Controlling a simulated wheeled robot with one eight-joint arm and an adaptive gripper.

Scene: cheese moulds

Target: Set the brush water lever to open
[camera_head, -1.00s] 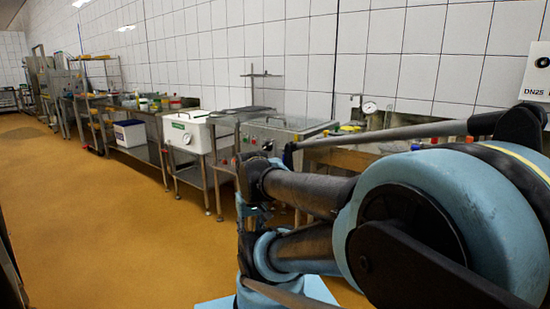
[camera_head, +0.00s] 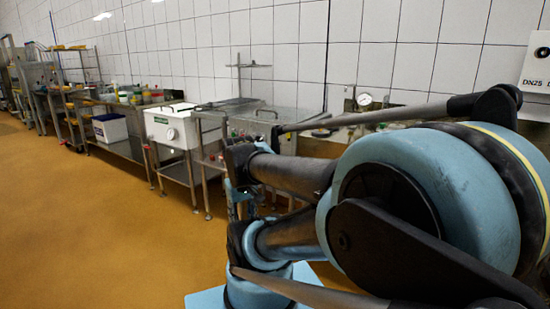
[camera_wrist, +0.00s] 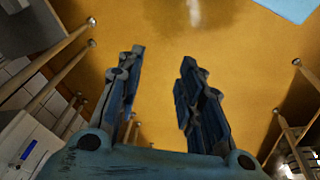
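No brush water lever can be made out in either view. In the wrist view, my gripper (camera_wrist: 158,90) is open and empty, its two blue-grey fingers well apart above the yellow floor. In the head view, my arm fills the right foreground and hides part of the benches behind it; my gripper cannot be made out there.
A row of steel benches runs along the white tiled wall, with a white box (camera_head: 172,125), a blue-and-white crate (camera_head: 110,128) and a pressure gauge (camera_head: 364,99). A white panel (camera_head: 537,65) marked DN25 is at the right edge. The yellow floor (camera_head: 80,220) at left is clear.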

